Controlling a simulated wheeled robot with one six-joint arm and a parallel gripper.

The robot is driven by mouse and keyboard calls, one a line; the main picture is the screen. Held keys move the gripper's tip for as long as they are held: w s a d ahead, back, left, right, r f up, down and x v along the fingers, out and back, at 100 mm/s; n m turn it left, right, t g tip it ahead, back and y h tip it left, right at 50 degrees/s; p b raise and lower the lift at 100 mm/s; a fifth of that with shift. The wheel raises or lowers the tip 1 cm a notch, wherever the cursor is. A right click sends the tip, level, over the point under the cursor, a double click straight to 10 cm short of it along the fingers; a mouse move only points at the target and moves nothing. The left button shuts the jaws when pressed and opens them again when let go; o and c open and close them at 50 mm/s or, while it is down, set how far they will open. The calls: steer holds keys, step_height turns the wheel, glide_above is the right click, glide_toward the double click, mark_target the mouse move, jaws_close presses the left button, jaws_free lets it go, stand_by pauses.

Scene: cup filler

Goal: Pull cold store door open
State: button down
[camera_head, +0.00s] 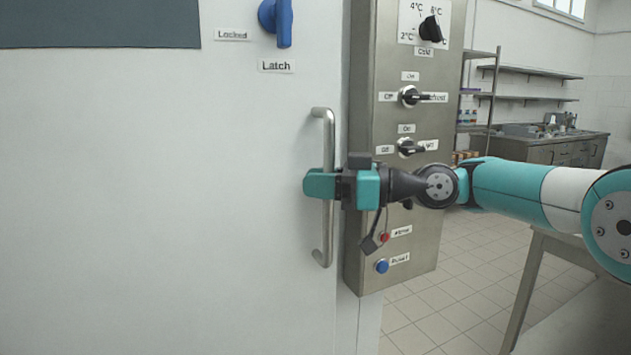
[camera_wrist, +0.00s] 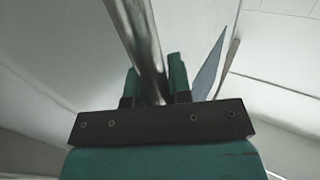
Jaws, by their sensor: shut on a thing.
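The cold store door (camera_head: 160,190) is a large white panel filling the left of the head view. Its vertical metal handle (camera_head: 327,240) is near the door's right edge. My gripper (camera_head: 322,184) is shut on the handle around its middle. In the wrist view the handle (camera_wrist: 142,35) runs up between the two teal fingers of my gripper (camera_wrist: 159,85). The blue latch knob (camera_head: 276,20) above the handle points down, with a "Locked" label to its left and a "Latch" label below it. The door's full outline is out of view, so I cannot tell whether it stands ajar.
A steel control panel (camera_head: 375,235) with several knobs and buttons stands just right of the handle, close behind my gripper. Shelves (camera_head: 525,97) and a counter (camera_head: 560,150) are at the back right.

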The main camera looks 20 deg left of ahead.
steer(key=shift+w+d+r, duration=0.15)
steer(key=shift+w+d, duration=0.15)
steer(key=shift+w, duration=0.15)
steer(key=c, duration=1.3)
jaws_free()
steer(key=shift+c, duration=0.2)
steer(key=shift+d, duration=0.1)
